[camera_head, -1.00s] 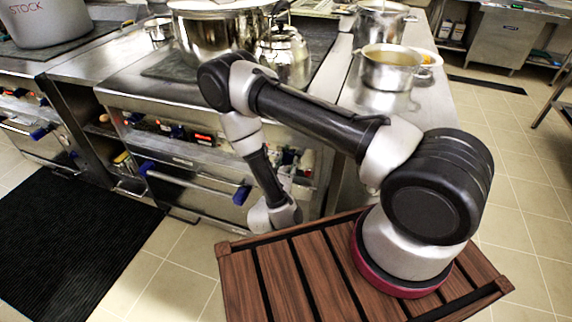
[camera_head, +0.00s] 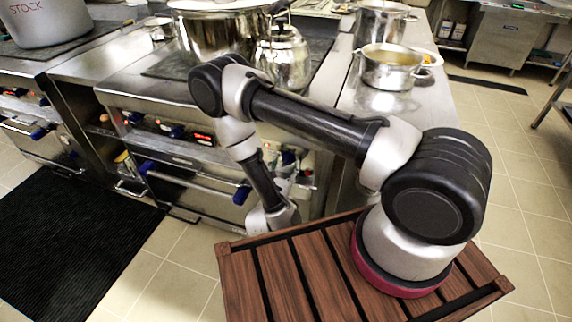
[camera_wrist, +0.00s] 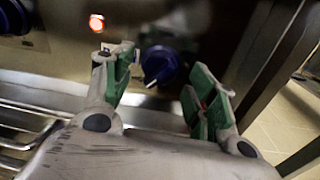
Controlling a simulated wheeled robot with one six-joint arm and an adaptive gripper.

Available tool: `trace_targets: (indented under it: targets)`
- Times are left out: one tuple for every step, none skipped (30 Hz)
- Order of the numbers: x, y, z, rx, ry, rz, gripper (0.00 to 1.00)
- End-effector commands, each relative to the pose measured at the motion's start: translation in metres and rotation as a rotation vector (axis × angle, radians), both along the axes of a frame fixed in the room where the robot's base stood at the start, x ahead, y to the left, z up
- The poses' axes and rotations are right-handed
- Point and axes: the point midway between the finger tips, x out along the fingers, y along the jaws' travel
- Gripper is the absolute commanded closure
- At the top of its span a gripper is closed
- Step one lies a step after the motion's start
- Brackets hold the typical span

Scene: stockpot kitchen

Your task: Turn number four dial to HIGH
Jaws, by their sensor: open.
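In the wrist view a dark blue dial (camera_wrist: 160,64) with a white pointer mark sits on the stove's front panel. My gripper (camera_wrist: 162,92) is open, with green-padded fingers. The dial shows between and just beyond the fingertips, and no contact is visible. I cannot read any number or HIGH mark beside it.
Another blue dial (camera_wrist: 14,18) and a glowing orange-red light (camera_wrist: 96,22) are to the left in the wrist view. Oven handles (camera_head: 195,180) stick out below the panel. A kettle (camera_head: 284,55) and a large pot (camera_head: 215,32) stand above. A dark post is close on the right.

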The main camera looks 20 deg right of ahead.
Motion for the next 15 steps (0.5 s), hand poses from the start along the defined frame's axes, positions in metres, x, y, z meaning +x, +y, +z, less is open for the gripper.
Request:
trace_targets:
  targets:
    - [-0.007,0.006,0.000,-0.001,0.000,0.007,0.43]
    - [-0.012,0.009,0.000,-0.001,0.000,0.008,0.43]
    - [-0.018,0.013,0.000,-0.001,0.002,0.007,0.43]
    - [-0.022,0.016,0.000,-0.002,0.001,0.007,0.43]
    - [-0.026,0.018,0.000,-0.002,0.001,0.007,0.43]
    - [-0.031,0.020,0.001,-0.001,0.000,0.006,0.43]
    - [-0.035,0.023,0.001,0.000,0.000,0.007,0.43]
    - [-0.038,0.025,0.001,-0.001,0.000,0.005,0.43]
    - [-0.041,0.027,0.001,-0.001,0.000,0.005,0.43]
    - [-0.044,0.028,0.001,-0.001,0.001,0.004,0.43]
    - [-0.046,0.029,0.001,-0.001,0.000,0.003,0.43]
    - [-0.048,0.030,0.001,0.000,0.000,0.003,0.43]
    - [-0.049,0.031,0.001,0.000,0.000,0.003,0.43]
    - [-0.050,0.031,0.001,-0.001,-0.001,0.002,0.43]
    - [-0.051,0.031,0.001,-0.001,-0.001,0.001,0.43]
